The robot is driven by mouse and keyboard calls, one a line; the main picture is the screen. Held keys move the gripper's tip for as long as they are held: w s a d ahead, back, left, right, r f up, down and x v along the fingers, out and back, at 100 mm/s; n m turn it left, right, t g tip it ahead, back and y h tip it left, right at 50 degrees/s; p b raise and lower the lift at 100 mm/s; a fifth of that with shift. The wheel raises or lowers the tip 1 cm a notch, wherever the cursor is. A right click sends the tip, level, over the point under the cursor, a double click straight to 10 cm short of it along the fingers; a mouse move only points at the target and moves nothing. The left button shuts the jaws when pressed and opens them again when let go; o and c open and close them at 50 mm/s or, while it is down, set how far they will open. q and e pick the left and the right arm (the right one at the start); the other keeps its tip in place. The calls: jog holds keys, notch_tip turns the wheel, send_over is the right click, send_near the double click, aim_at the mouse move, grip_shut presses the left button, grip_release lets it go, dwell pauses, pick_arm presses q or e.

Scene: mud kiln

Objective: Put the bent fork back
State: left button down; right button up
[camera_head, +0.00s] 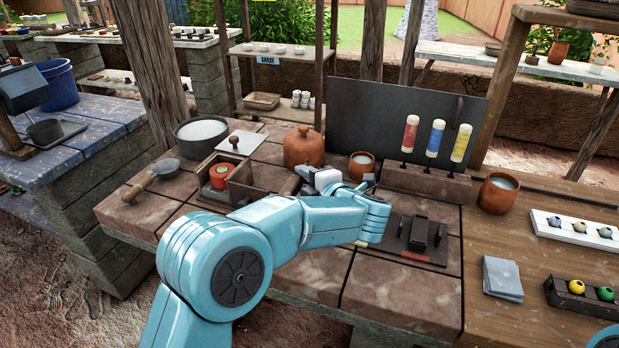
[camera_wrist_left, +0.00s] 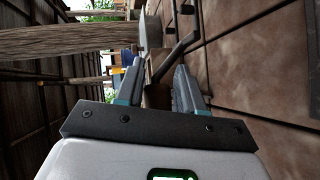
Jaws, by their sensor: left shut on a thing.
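My left gripper (camera_head: 316,178) is above the tiled bench, beside the terracotta jar (camera_head: 304,148). It is shut on a brown handle (camera_head: 291,186), which I take for the bent fork's. In the left wrist view the brown handle (camera_wrist_left: 158,96) sits between the fingers (camera_wrist_left: 158,85), and a dark bent rod (camera_wrist_left: 180,52) shows beyond it. A dark stand with a red strip (camera_head: 420,239) lies on the bench right of my left gripper. My right gripper is not in view.
A wooden box with an orange-red pot (camera_head: 219,176) stands left of the gripper, by a ladle (camera_head: 152,181) and a bowl of white stuff (camera_head: 201,131). A cup (camera_head: 361,165), a rack of coloured tubes (camera_head: 426,180) and a dark upright board (camera_head: 372,108) stand behind. The front tiles are clear.

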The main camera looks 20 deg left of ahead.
pick_arm(q)
jog(key=shift+f+b, duration=2.25)
jog(key=shift+f, duration=0.95)
jog(key=shift+w+f, duration=0.1)
jog(key=shift+f, duration=0.25)
jog(key=c, duration=0.6)
grip_release()
jog(key=shift+d, duration=0.1)
jog(key=p+v, duration=0.1)
jog(key=v, duration=1.5)
jog(key=shift+s, duration=0.25)
